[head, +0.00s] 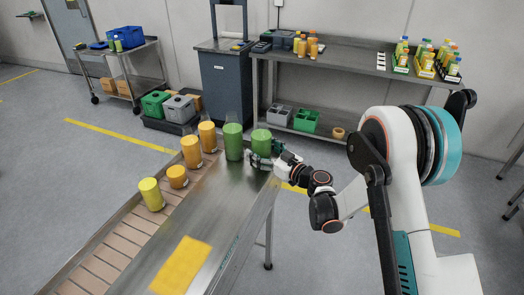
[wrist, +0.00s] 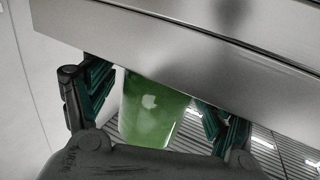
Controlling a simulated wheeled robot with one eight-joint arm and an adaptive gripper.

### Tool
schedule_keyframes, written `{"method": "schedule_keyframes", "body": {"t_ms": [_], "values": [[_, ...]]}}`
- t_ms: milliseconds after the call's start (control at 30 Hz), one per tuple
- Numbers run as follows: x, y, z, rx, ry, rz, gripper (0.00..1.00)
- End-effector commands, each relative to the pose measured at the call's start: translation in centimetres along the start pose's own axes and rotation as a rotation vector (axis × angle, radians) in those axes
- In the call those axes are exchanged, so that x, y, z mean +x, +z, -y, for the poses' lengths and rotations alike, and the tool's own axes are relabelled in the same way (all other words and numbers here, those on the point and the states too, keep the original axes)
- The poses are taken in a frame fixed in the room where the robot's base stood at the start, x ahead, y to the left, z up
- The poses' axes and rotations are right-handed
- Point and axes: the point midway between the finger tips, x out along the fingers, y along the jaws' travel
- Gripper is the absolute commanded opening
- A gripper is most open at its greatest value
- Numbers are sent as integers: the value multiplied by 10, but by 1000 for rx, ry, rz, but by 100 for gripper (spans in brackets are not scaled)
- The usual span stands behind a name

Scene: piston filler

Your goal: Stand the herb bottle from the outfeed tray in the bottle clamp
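Two green bottles stand at the far end of the steel worktop in the head view: a taller one (head: 233,143) with a clear upper part, and one (head: 261,138) right at my gripper (head: 262,158). In the wrist view a green bottle (wrist: 152,112) with a pale leaf-like mark lies between the fingers of my gripper (wrist: 155,108). The fingers are spread, with visible gaps beside the bottle. Its top is hidden behind a steel edge (wrist: 190,50). I cannot clearly make out the outfeed tray or the bottle clamp.
Several orange and yellow bottles, one an amber bottle (head: 191,152), stand along the slatted conveyor (head: 97,268) on the left. A yellow mat (head: 181,265) lies on the near worktop. A back bench (head: 350,62) holds crates of bottles. The worktop's middle is clear.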

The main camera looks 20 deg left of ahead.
Motion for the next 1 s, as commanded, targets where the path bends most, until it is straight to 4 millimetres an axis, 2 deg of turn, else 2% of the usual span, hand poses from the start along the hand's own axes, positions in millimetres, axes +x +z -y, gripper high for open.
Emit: {"method": "schedule_keyframes", "body": {"t_ms": [400,567,900,1000], "values": [[0,-2,0,0,0,0,78],[-31,-1,-2,0,3,0,78],[-106,12,-4,0,3,0,78],[-119,13,-4,0,1,0,78]]}}
